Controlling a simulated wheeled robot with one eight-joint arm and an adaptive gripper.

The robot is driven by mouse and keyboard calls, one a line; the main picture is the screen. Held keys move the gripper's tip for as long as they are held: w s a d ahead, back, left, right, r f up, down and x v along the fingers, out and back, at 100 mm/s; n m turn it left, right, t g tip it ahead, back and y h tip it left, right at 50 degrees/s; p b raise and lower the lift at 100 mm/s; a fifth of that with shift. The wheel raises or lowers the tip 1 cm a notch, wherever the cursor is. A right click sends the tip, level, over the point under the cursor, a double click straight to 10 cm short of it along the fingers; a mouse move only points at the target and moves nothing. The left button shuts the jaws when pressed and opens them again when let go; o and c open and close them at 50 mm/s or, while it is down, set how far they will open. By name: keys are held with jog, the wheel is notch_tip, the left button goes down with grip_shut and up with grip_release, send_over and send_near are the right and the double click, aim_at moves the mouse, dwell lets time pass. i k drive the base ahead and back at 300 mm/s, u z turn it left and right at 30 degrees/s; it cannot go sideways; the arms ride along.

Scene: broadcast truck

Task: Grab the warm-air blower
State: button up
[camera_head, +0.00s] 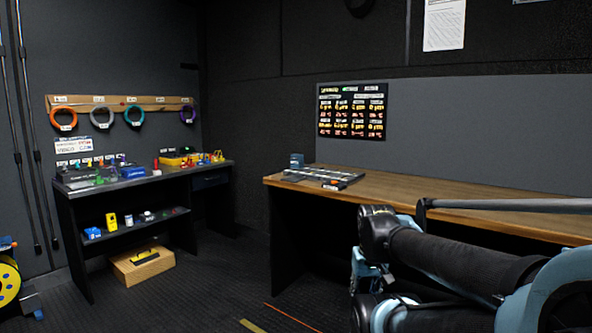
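I cannot pick out a warm-air blower for certain in the head view. The small items on the dark bench (60,195) at left and on its lower shelf (150,227) are too small to name surely. They include a yellow item (112,221) and a blue item (92,233) on the shelf. My folded arm, with black links and light blue joints, fills the lower right. I see no gripper fingers, and my arm hides part of the wooden-topped bench (420,190).
A dark flat device (322,175) and a small dark blue box (297,160) sit at the wooden bench's left end. A wooden box (130,268) stands under the left bench. A yellow reel (9,285) is at far left. Floor between the benches looks clear.

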aim_at(297, 160)
jog(key=k, duration=0.8)
jog(key=z, duration=0.45)
jog(key=i, duration=2.05)
jog(key=u, duration=0.7)
jog(key=i, duration=0.4)
jog(key=u, duration=0.35)
